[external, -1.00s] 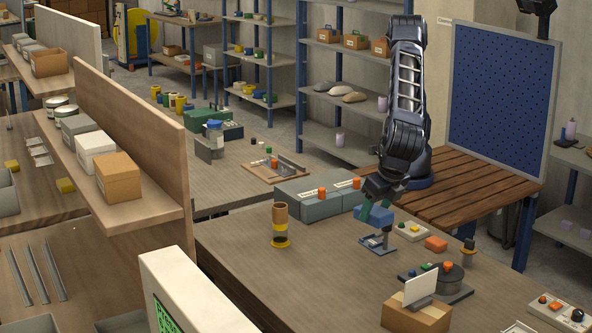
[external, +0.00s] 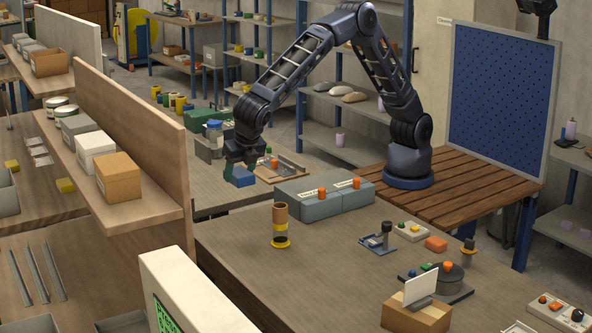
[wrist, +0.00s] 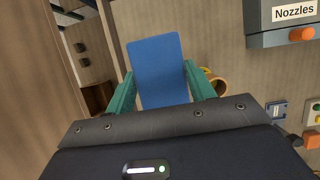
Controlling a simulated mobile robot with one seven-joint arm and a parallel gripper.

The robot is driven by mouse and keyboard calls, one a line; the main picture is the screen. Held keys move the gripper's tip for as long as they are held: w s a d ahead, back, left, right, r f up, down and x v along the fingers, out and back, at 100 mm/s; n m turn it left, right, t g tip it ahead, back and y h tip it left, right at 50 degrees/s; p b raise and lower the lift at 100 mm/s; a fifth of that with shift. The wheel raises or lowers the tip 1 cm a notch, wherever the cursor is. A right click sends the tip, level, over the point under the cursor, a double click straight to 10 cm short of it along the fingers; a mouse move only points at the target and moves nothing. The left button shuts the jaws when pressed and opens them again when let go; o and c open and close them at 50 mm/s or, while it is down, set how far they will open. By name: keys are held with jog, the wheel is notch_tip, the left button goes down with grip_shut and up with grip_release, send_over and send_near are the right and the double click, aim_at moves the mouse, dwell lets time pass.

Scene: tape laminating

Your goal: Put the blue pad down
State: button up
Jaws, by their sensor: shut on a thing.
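The blue pad (external: 241,178) is a flat blue block held at the end of my gripper (external: 240,165), left of the grey drawer boxes. In the wrist view the blue pad (wrist: 157,62) sits between the two green fingers of my gripper (wrist: 160,88), which are shut on its sides. It looks raised above the wooden surface, but its exact height is hard to tell.
The grey boxes (external: 312,207) with orange knobs stand right of the pad; one is labelled Nozzles. A brown and yellow tube (external: 280,226) stands nearer the camera. A small grey-blue stand (external: 378,242) is further right. The front table's left part (external: 228,235) is bare.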

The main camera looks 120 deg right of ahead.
send_over(224, 230)
jog(key=a, duration=0.2)
jog(key=f, duration=2)
jog(key=shift+d, duration=0.2)
jog(key=shift+f, duration=0.15)
jog(key=o, duration=1)
